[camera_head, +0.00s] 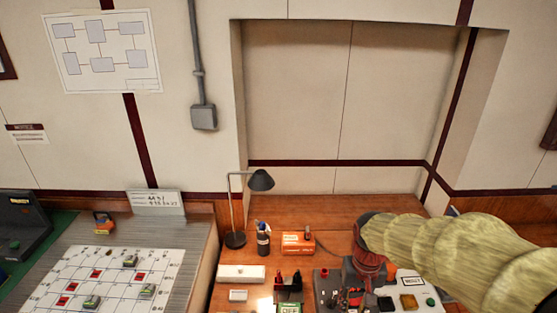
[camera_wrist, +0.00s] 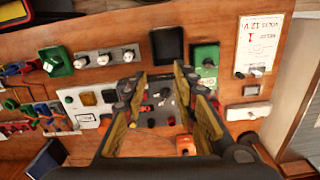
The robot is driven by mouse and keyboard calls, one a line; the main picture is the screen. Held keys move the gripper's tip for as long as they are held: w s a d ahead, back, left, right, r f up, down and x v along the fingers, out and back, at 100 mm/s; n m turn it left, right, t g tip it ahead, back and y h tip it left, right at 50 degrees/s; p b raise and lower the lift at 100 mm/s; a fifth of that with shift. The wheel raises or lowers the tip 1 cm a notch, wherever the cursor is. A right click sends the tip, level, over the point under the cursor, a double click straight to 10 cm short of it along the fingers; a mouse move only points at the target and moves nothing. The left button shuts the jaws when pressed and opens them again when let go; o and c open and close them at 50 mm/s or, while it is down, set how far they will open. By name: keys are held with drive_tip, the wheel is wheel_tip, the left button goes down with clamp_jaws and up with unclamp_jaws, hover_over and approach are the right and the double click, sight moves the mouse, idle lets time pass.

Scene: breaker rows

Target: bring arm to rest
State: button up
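My arm (camera_head: 450,255), in a yellowish ribbed sleeve, reaches in from the right in the head view and ends over the wooden desk (camera_head: 335,245). In the wrist view, my gripper (camera_wrist: 158,80) has its two fingers apart, with yellow inner pads and nothing held between them. Below the fingers lies a panel (camera_wrist: 160,108) with small knobs and red and orange parts. In the head view the fingers are largely hidden among the dark parts at the arm's end, and I cannot tell their height over the panel.
A black desk lamp (camera_head: 261,180), a pen cup (camera_head: 263,240) and an orange box (camera_head: 298,243) stand behind the panel area. A white gridded board (camera_head: 105,285) with red and green pieces lies on the left table. The wall recess behind the desk is clear.

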drive_tip(key=s+r+t+b, duration=0.2)
drive_tip(key=s+r+t, duration=0.3)
drive_tip(key=s+r, duration=0.7)
drive_tip(key=shift+s+r+n+t, duration=0.3)
drive_tip(key=shift+s+n, duration=0.1)
drive_tip(key=shift+s, duration=0.7)
drive_tip(key=shift+a, duration=0.1)
